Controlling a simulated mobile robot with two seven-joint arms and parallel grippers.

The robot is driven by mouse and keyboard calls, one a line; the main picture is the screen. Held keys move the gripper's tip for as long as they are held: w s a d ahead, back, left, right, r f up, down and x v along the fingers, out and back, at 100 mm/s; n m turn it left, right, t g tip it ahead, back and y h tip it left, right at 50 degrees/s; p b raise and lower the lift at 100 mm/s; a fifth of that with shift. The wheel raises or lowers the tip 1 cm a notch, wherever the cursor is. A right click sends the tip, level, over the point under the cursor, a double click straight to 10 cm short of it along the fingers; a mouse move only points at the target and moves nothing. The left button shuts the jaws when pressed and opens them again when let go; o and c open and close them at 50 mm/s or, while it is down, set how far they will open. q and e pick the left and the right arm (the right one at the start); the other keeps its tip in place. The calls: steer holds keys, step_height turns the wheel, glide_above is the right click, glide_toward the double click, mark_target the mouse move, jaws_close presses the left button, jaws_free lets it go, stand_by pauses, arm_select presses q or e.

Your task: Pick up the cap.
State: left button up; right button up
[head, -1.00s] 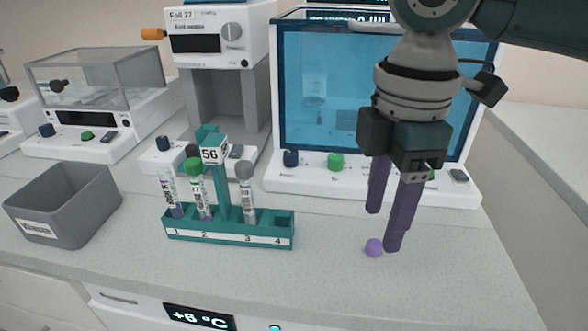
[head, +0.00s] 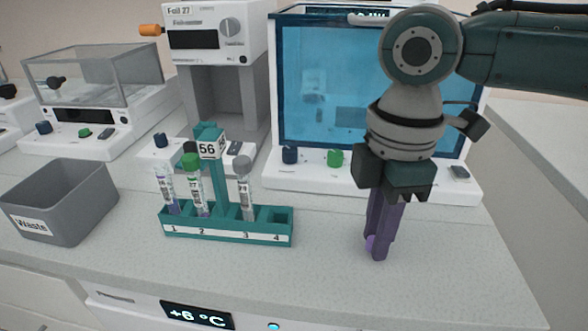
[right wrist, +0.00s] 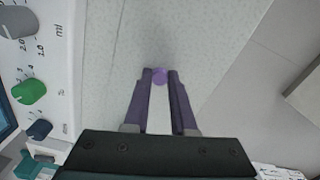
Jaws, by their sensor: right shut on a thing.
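The small purple cap (head: 370,243) is on the counter at the right front in the head view, partly hidden by my fingers. It also shows in the right wrist view (right wrist: 159,76), between the two purple fingertips. My right gripper (head: 376,250) points down and is shut on the cap at counter level. My left gripper is not in view.
A teal rack (head: 228,236) marked 56 holds several tubes to the left, one with a green cap. A grey waste bin (head: 62,205) stands at the far left. Lab devices, including a blue-windowed cabinet (head: 325,100), line the back. The counter's right front is clear.

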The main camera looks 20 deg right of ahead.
jaws_close()
steer(key=shift+r, duration=0.1)
